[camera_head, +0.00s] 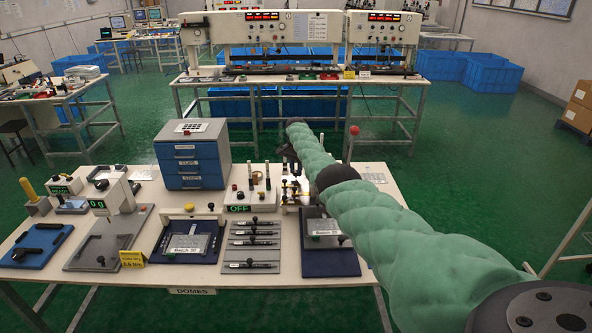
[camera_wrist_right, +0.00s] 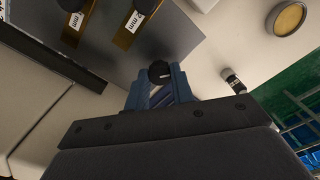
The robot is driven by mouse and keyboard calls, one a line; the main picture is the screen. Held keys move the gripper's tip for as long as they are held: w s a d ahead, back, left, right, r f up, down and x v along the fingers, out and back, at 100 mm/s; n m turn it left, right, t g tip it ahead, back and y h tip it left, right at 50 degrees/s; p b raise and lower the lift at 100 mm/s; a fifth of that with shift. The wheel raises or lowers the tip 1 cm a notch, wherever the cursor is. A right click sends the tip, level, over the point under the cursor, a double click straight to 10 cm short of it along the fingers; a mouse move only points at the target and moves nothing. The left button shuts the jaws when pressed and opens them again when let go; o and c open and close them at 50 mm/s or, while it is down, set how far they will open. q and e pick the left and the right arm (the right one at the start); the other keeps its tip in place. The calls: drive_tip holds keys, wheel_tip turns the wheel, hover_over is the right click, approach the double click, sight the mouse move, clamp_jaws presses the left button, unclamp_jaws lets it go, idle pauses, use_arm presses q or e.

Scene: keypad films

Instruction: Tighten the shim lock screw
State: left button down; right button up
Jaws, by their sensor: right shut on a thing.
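In the right wrist view, my right gripper (camera_wrist_right: 159,88) has its blue fingers shut on a round black knob (camera_wrist_right: 160,71), which looks like the shim lock screw. Brass shim strips (camera_wrist_right: 124,38) with white mm labels and black knobs lie on a grey plate just beyond it. In the head view, my right gripper (camera_head: 289,157) is a dark shape at the end of the green arm, above the small brass fixture (camera_head: 292,190) at the back of the table. The held knob cannot be made out there. My left gripper is not in view.
The blue drawer cabinet (camera_head: 193,155) stands left of the fixture. A control box showing OFF (camera_head: 238,208) is close beside it, and a dark blue mat with a plate (camera_head: 330,262) lies in front.

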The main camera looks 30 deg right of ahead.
drive_tip(key=shift+r+m, duration=0.15)
drive_tip(key=shift+m, duration=0.75)
drive_tip(key=m, duration=0.2)
drive_tip(key=shift+w+m, duration=0.1)
drive_tip(key=shift+m, duration=0.8)
drive_tip(key=m, duration=0.3)
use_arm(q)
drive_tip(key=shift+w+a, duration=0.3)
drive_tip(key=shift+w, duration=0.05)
use_arm(e)
drive_tip(key=shift+r+m, duration=0.1)
drive_tip(key=shift+m, duration=0.7)
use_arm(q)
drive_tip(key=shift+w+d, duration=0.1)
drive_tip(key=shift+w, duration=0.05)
